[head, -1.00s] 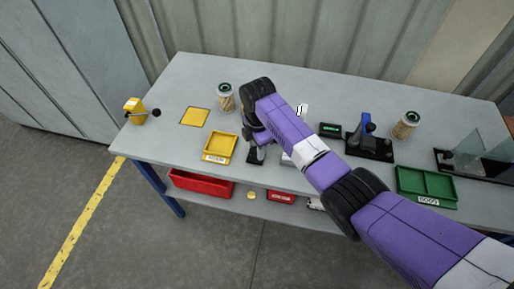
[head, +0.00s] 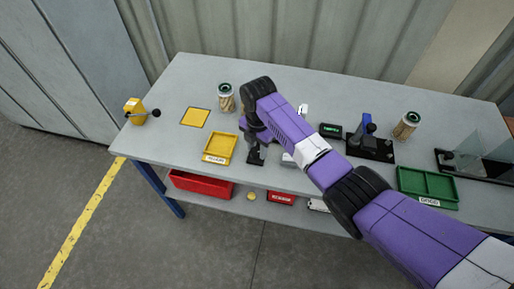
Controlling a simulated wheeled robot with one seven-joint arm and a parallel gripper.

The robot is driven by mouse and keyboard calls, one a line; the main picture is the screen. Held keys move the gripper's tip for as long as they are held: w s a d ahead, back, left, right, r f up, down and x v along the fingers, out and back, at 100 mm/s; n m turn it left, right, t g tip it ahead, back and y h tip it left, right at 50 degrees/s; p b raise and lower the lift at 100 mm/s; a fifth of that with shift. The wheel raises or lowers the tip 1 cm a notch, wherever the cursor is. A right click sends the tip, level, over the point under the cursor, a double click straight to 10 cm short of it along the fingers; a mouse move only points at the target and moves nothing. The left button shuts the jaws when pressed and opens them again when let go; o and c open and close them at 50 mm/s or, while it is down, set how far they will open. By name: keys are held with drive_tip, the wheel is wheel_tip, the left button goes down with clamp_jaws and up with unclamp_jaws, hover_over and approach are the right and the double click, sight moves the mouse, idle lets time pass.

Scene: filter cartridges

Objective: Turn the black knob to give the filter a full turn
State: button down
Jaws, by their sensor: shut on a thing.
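My gripper (head: 256,149) points down at the front middle of the bench, just right of the yellow tray (head: 233,137). It is shut on a small black piece low at the bench top, which I take to be the black knob (head: 256,158). My fingers and wrist cover most of it, so its shape and pointing direction cannot be told. No filter shows clearly at this spot; a pale block (head: 288,160) beside it is partly hidden by my arm.
A yellow box with a black ball lever (head: 134,106) stands far left. Jars (head: 226,98) (head: 406,126), a green-lit display (head: 330,130), a blue-handled black fixture (head: 369,146) and a green tray (head: 427,186) stand around. Red bins (head: 203,187) sit below.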

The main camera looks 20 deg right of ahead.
sight(257, 151)
drive_tip(key=c, duration=0.9)
unclamp_jaws()
drive_tip(key=shift+r, duration=0.15)
wheel_tip(257, 151, up, 8)
drive_tip(key=shift+f+b, duration=0.25)
drive_tip(key=shift+b, duration=0.35)
